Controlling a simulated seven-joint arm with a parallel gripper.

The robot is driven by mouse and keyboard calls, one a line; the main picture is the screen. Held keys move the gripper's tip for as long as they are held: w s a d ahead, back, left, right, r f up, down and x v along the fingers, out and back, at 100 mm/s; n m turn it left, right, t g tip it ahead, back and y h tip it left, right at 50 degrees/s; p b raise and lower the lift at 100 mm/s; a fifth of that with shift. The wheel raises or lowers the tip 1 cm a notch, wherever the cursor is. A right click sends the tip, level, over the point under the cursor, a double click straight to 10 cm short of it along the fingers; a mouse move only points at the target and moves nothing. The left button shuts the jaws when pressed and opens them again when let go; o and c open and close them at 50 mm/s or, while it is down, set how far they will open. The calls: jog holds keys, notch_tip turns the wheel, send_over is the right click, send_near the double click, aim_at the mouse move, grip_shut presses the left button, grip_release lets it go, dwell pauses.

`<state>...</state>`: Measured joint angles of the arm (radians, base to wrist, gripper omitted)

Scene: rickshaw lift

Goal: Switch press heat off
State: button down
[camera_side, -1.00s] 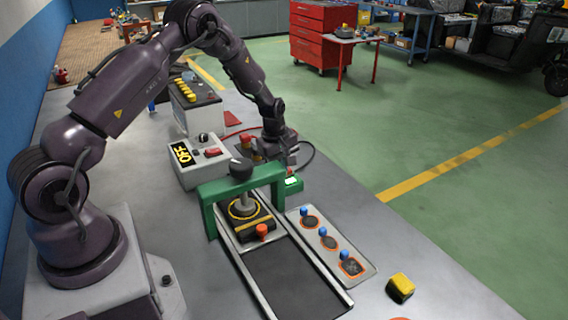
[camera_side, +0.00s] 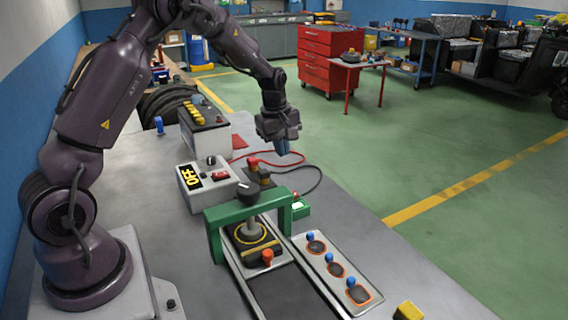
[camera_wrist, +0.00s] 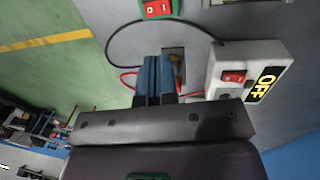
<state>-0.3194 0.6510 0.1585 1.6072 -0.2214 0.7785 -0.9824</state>
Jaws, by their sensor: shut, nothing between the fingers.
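A light grey control box (camera_side: 190,203) stands behind the green press frame (camera_side: 262,210). My gripper (camera_side: 284,149) is shut and empty, pointing down above the table, right of the control box. Its blue fingers (camera_wrist: 158,75) are together in the wrist view. A small green box (camera_wrist: 157,9) with a red part lies ahead of them.
A red-topped terminal (camera_side: 253,163) with red and black cables is below my gripper. A battery-like box (camera_side: 202,135) with yellow caps stands behind the control box. A tray (camera_side: 337,268) with blue-knobbed pieces and a yellow block (camera_side: 408,311) are at the front right.

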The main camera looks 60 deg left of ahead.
jog(key=shift+s+r, duration=0.1)
jog(key=shift+r, duration=0.35)
jog(key=shift+w+d+r, duration=0.1)
jog(key=shift+w+r, duration=0.05)
jog(key=shift+w, duration=0.6)
jog(key=f, duration=0.4)
jog(key=w+f, duration=0.1)
jog(key=f, duration=0.4)
jog(key=w+f, duration=0.1)
jog(key=f, duration=0.4)
